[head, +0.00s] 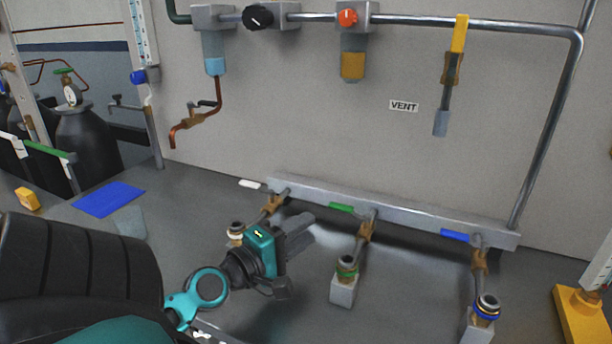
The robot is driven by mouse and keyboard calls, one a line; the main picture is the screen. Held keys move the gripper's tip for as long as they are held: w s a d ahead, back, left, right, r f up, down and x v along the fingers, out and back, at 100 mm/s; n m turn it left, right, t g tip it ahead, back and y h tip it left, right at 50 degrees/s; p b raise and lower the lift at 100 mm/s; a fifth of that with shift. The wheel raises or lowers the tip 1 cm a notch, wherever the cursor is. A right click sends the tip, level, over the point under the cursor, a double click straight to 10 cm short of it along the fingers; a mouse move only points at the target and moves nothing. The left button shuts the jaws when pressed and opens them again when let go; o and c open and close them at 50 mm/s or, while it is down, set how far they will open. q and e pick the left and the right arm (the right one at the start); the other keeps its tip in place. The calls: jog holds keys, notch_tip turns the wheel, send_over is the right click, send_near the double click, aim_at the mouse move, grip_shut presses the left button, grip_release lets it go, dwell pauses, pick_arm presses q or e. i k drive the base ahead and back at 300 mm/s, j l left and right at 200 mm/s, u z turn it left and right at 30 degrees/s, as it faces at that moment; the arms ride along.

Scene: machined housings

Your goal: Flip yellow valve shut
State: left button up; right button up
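The yellow valve handle (460,33) is at the upper right of the head view. It stands nearly upright, roughly in line with the brass valve body (452,68) and the grey tube end (440,122) below it. My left gripper (304,232), teal and dark grey, is low in the middle of the view, left of and well below the yellow handle and apart from it. Its fingers point right and look close together, but the gap between them is not clear. No object shows in them. My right gripper is not in view.
A metal manifold (410,212) with white, green (341,207) and blue (454,235) levers runs behind my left gripper. A black knob (258,17) and an orange knob (348,17) sit on the upper pipe. A VENT label (404,106) is left of the valve. The wall around it is clear.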

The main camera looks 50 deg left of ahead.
aim_at(461, 25)
jog(key=k+l, duration=0.15)
jog(key=k, duration=0.85)
